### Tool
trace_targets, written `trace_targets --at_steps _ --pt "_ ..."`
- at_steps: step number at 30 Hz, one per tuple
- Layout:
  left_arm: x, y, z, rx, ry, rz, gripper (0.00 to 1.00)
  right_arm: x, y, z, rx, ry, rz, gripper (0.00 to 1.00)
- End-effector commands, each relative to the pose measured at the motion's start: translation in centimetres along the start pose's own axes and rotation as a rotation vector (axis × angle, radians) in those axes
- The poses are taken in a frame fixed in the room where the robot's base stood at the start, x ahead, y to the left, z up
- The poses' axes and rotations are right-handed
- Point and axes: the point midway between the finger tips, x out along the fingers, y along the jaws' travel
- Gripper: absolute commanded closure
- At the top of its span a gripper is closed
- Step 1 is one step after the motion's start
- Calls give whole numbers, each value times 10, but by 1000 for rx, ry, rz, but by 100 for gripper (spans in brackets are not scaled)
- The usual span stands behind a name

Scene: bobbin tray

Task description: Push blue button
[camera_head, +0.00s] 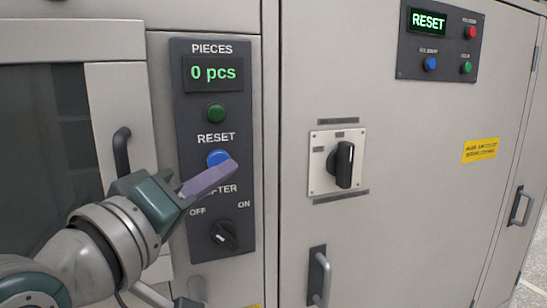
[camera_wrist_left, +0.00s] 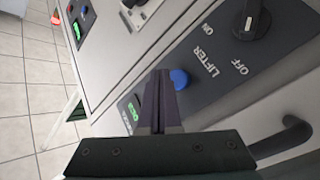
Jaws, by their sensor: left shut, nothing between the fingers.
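The blue button (camera_head: 217,157) sits on the dark vertical panel (camera_head: 240,118) under the word RESET. My left gripper (camera_head: 232,166) comes in from the lower left, shut and empty. In the head view its purple-grey fingertips overlap the button's lower right edge. In the left wrist view the button (camera_wrist_left: 180,78) shows just right of the closed fingertips (camera_wrist_left: 161,76). I cannot tell whether the tips touch it. The display (camera_head: 213,73) above reads "0 pcs". My right gripper is not in view.
A green button (camera_head: 216,113) is above the blue one, and a black lifter knob (camera_head: 224,236) is below. A rotary switch (camera_head: 344,164) is on the cabinet to the right. Another panel (camera_head: 411,68) at the upper right has red, blue and green buttons. A door handle (camera_head: 121,153) protrudes at left.

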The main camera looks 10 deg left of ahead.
Motion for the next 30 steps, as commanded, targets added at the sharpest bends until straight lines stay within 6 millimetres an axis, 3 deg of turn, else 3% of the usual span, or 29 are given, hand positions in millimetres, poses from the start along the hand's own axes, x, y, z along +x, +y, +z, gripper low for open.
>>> trace_targets --at_steps 12,30 --pt "-26 20 18 -3 -1 -1 100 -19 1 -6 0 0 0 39" --pt "-27 20 19 -1 0 0 100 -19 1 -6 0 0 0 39"
